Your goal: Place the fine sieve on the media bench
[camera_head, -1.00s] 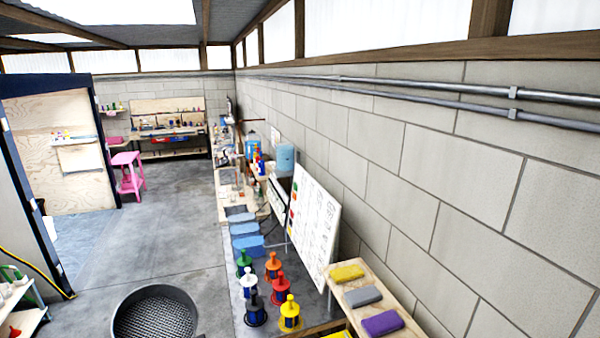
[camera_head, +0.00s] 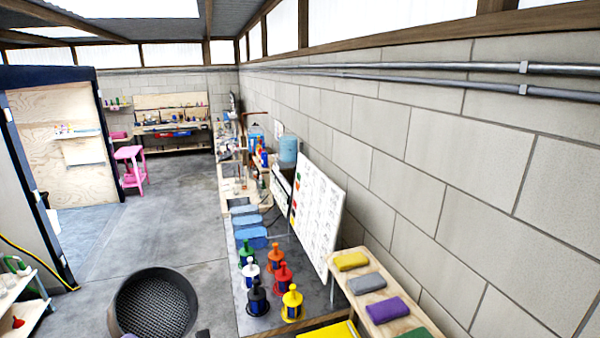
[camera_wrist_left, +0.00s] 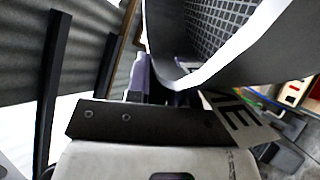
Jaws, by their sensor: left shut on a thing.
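The sieve (camera_head: 155,303), a round dark pan with a grey mesh floor, is in the lower left of the head view, above the floor. My left gripper (camera_wrist_left: 160,85) is shut on its rim in the left wrist view, where the pale rim edge, the dark wall and the mesh (camera_wrist_left: 215,30) show close up. A plate with large letters, partly hidden, is beside the grip. A long bench (camera_head: 318,293) runs along the right wall, to the right of the sieve; I cannot tell which bench section is the media bench. My right gripper is not in view.
Several coloured knobbed filter pieces (camera_head: 282,277) stand on the near bench, with blue pads (camera_head: 245,222) behind. A white chart board (camera_head: 315,210) leans there. A shelf (camera_head: 345,285) holds coloured blocks. A pink stool (camera_head: 130,165) stands farther back. The middle floor is clear.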

